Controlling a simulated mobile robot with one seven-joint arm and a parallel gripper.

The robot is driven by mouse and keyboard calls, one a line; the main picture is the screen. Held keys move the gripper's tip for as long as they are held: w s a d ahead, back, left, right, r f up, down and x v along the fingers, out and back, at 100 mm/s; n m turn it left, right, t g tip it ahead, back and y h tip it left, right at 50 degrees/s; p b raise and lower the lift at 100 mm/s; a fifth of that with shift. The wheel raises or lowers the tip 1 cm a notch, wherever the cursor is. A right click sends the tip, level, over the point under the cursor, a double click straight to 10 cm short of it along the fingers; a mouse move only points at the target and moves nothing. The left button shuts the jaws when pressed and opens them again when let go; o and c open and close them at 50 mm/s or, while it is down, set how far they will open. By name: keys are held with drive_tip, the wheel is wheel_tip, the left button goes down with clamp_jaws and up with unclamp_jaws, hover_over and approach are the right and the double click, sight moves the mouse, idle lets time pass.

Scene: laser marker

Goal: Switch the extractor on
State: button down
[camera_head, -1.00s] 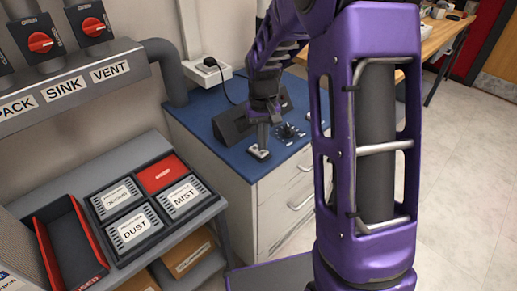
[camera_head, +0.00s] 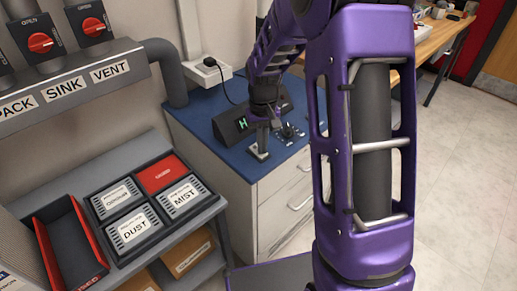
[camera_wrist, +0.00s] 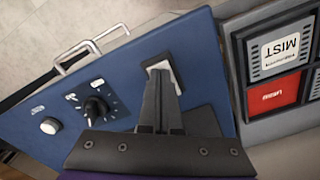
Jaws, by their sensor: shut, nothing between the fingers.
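The extractor's blue-topped unit (camera_head: 202,115) stands against the wall, and its blue top also shows in the wrist view (camera_wrist: 105,75).
A black dial (camera_wrist: 96,106) and a pale round button (camera_wrist: 49,126) are beside the switch. Drawer handles (camera_wrist: 78,56) stick out in front. A shelf holds a tray with MIST (camera_head: 184,196) and DUST (camera_head: 133,230) cartridges and a red one (camera_head: 163,173).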

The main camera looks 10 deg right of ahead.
wheel_tip(320, 180, up, 7)
drive_tip(key=p, duration=0.5)
idle(0.6)
